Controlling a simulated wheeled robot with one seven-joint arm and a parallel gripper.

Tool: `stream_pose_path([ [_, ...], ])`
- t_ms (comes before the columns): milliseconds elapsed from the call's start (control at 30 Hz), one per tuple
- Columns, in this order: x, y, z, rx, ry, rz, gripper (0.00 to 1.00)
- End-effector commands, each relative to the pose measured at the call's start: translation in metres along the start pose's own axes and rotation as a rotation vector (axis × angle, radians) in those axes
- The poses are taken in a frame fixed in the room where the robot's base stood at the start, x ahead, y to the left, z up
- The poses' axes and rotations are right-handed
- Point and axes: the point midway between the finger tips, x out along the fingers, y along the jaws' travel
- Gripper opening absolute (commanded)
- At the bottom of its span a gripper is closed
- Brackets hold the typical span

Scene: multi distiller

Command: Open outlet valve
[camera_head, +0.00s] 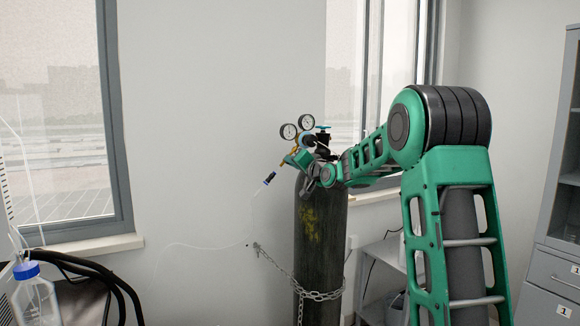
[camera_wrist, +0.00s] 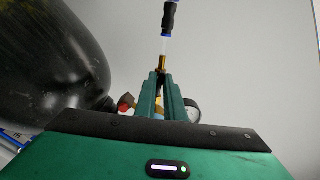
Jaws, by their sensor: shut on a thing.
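A dark gas cylinder (camera_head: 321,240) stands upright by the wall and fills the upper left of the wrist view (camera_wrist: 50,60). On its top is a regulator with two round gauges (camera_head: 288,131) (camera_head: 307,122) and a blue-topped knob (camera_head: 322,127). My gripper (camera_head: 297,159) reaches in from the right below the gauges. In the wrist view its green fingers (camera_wrist: 161,80) are shut on the outlet valve, which they mostly hide. A brass fitting (camera_wrist: 162,63) shows just beyond the fingertips, leading to a dark connector with blue ends (camera_wrist: 170,17), also in the head view (camera_head: 268,178).
A chain (camera_head: 318,295) ties the cylinder to the wall. A thin clear tube runs from the connector along the wall. A small white table (camera_head: 385,262) stands behind my arm, a grey cabinet (camera_head: 555,260) at right, a blue-capped bottle (camera_head: 37,295) at lower left.

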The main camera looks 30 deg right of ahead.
Motion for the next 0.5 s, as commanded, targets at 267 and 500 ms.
stream_pose_path([
  [267, 0.0002, 0.0034, 0.0036, 0.002, -0.007, 0.006, 0.27],
  [500, -0.0005, 0.0015, 0.0013, 0.001, -0.003, 0.003, 0.27],
])
